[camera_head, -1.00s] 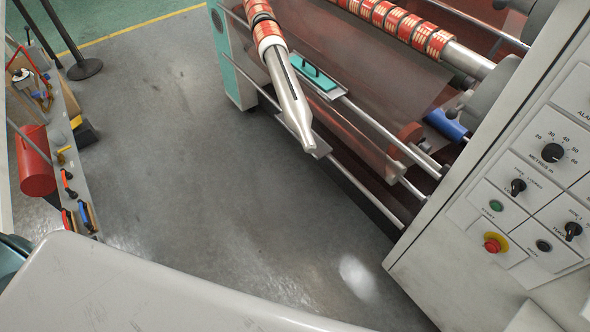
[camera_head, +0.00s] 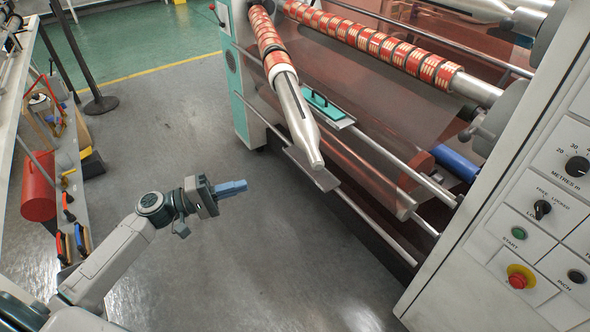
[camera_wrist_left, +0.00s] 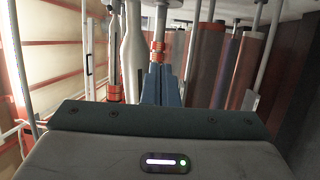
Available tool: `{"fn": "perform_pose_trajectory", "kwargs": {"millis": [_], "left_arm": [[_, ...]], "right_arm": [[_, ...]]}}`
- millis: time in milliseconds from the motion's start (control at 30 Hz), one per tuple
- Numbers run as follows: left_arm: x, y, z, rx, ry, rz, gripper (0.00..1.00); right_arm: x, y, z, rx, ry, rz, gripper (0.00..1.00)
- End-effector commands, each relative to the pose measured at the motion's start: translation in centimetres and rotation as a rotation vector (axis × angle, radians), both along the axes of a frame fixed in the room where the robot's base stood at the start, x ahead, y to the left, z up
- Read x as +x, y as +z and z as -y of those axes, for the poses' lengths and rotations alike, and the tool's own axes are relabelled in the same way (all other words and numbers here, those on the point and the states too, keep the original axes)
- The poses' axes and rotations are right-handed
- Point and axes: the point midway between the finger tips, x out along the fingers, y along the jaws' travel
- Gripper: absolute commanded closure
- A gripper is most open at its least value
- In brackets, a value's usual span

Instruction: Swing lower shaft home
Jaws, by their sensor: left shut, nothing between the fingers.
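The lower shaft (camera_head: 292,103) is swung out from the machine at an angle. It carries red and cream tape rolls at its far end, and its bare silver tapered tip points toward me. My left gripper (camera_head: 234,188) is shut and empty, its blue fingers over the open floor to the left of the shaft tip, apart from it. In the left wrist view the blue fingers (camera_wrist_left: 161,86) are together, with upright silver shafts and red rolls beyond them. My right gripper is out of view.
Another shaft with tape rolls (camera_head: 380,45) lies across the machine. A teal pad (camera_head: 325,107) sits on a rail beside the swung-out shaft. The control panel (camera_head: 535,215) stands at right. A bench with a red cylinder (camera_head: 38,186) is at left. The floor between is clear.

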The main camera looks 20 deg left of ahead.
Motion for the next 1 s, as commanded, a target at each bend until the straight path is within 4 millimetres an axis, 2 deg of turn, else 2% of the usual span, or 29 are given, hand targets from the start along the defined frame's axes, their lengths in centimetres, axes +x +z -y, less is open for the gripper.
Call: {"fn": "perform_pose_trajectory", "kwargs": {"millis": [33, 100, 200, 367, 1000], "left_arm": [[-0.5, 1.3, 0.4, -0.029, -0.030, 0.016, 1.00], [-1.0, 2.8, 0.9, -0.062, -0.059, 0.030, 1.00], [-1.2, 3.9, 1.3, -0.086, -0.079, 0.038, 1.00], [-0.5, 4.5, 2.4, -0.092, -0.079, 0.041, 1.00], [4.2, 6.5, 10.4, -0.092, -0.076, 0.036, 1.00]], "right_arm": [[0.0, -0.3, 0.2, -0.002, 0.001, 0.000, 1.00], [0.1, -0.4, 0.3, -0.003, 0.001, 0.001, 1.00], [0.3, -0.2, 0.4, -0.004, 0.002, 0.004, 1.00], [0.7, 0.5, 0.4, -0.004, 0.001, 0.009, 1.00], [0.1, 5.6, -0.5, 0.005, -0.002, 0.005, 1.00]]}}
